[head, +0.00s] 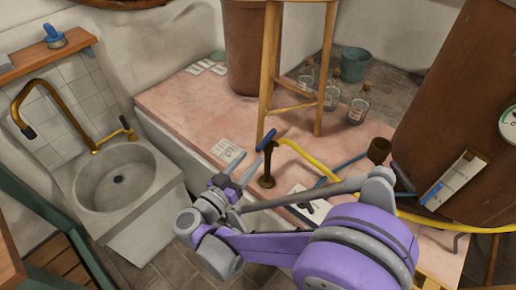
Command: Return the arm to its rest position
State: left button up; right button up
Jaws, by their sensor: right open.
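My right arm, purple and grey, comes in from the lower right. Its gripper (243,166) is in the middle of the head view, with its fingers apart and nothing seen between them. The fingertips point toward the back, just left of a brown post (267,170) with a blue handle (266,140). I cannot tell the exact gap between the gripper and the post. My left gripper is not in view.
A stone sink (165,180) with a brass tap (62,108) stands left. A wooden stool (270,62) and glass jars (357,110) are at the back. A large brown tank (440,110) stands right, with a yellow hose (310,158) beside it. The pink platform (190,112) has bare room.

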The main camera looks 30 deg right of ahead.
jog(key=shift+v, duration=0.85)
